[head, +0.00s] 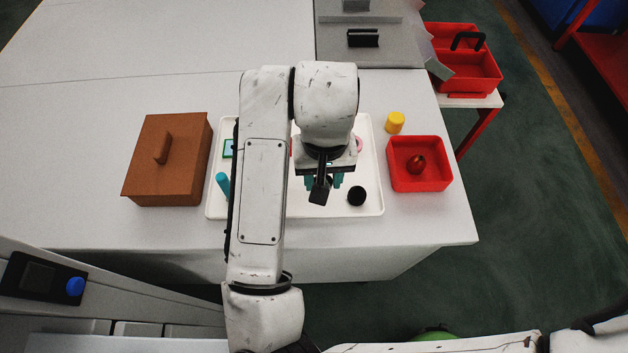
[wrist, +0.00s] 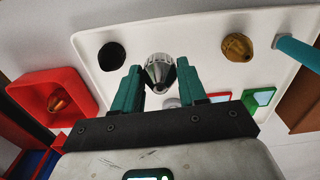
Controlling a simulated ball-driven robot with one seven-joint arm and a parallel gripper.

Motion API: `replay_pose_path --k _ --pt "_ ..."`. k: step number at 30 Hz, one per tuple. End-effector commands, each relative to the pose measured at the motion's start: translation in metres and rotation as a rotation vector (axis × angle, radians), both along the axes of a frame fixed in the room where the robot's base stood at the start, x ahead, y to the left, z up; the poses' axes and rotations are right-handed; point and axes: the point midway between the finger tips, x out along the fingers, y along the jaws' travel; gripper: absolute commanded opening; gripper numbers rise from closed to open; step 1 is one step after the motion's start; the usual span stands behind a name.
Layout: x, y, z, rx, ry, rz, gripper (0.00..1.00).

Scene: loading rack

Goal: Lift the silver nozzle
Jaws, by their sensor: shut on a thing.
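The silver nozzle (wrist: 159,70) is a shiny, ribbed metal piece between the two teal fingers of my gripper (wrist: 160,84) in the wrist view. My gripper is shut on it, with a finger on each side. In the head view my gripper (head: 325,181) points down over the right half of the white tray (head: 372,130), and the arm hides the nozzle there. I cannot tell whether the nozzle touches the tray or hangs just above it.
On the tray are a black round piece (head: 356,196), a brass nozzle (wrist: 237,46), a teal cylinder (head: 223,184) and a green-framed piece (wrist: 259,97). A red bin (head: 442,183) with a copper-red nozzle (head: 416,164) and a yellow cylinder (head: 395,122) stand right. A brown box (head: 180,180) stands left.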

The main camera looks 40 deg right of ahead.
Motion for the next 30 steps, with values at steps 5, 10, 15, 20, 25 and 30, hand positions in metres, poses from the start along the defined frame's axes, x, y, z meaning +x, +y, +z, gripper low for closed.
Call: replay_pose_path --k 5,10,15,20,25,30 --pt "-0.030 -0.015 0.045 0.006 -0.005 -0.008 0.12" --pt "-0.067 -0.036 0.059 0.002 -0.002 -0.009 0.12" --pt "-0.091 -0.049 0.071 0.001 -0.002 -0.007 0.12" --pt "-0.104 -0.056 0.078 0.000 -0.001 -0.003 0.12" --pt "-0.108 -0.058 0.085 0.000 0.000 0.001 0.12" --pt "-0.108 -0.058 0.093 0.000 0.000 0.001 0.12"
